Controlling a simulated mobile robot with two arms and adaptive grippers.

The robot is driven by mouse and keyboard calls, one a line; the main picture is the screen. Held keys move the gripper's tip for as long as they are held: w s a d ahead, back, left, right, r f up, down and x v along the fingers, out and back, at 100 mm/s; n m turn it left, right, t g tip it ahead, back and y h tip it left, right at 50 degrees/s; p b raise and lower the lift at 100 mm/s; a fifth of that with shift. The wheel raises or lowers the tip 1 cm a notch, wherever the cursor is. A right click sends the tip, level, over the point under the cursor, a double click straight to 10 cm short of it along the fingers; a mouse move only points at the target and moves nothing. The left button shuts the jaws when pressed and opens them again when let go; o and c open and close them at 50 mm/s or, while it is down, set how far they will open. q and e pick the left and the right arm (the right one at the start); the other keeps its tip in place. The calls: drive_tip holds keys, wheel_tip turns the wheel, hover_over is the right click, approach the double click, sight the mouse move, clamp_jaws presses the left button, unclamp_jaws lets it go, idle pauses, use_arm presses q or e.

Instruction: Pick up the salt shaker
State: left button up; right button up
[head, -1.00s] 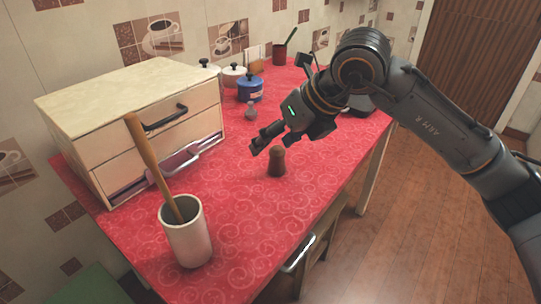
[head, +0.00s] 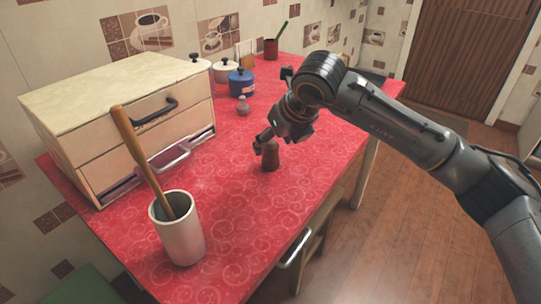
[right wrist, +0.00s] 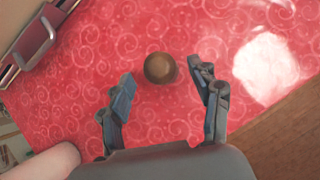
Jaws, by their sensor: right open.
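The salt shaker, a small brown wooden one (head: 270,158), stands upright on the red cloth near the counter's front edge. In the right wrist view its round top (right wrist: 159,68) lies just beyond the gap between my fingertips. My right gripper (head: 266,143) is open and empty, close to the shaker's upper part in the head view. The right wrist view shows its two fingers (right wrist: 166,85) spread to the left and right of the shaker, with red cloth visible on both sides. My left gripper is not in view.
A white cup (head: 183,243) with a wooden-handled tool stands at the front left. A drawer box (head: 110,95), its lower drawer slightly out, stands against the wall. A small grey-topped shaker (head: 243,108) and a blue pot (head: 242,83) are farther back. Cloth around the shaker is clear.

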sight(273, 144)
drive_tip(key=x, duration=0.3)
drive_tip(key=shift+w+a+f, duration=0.1)
drive_tip(key=shift+w+f, duration=0.05)
drive_tip(key=shift+f, duration=0.2)
drive_tip(key=shift+r, duration=0.1)
drive_tip(key=c, duration=1.3)
drive_tip(key=shift+o, duration=0.2)
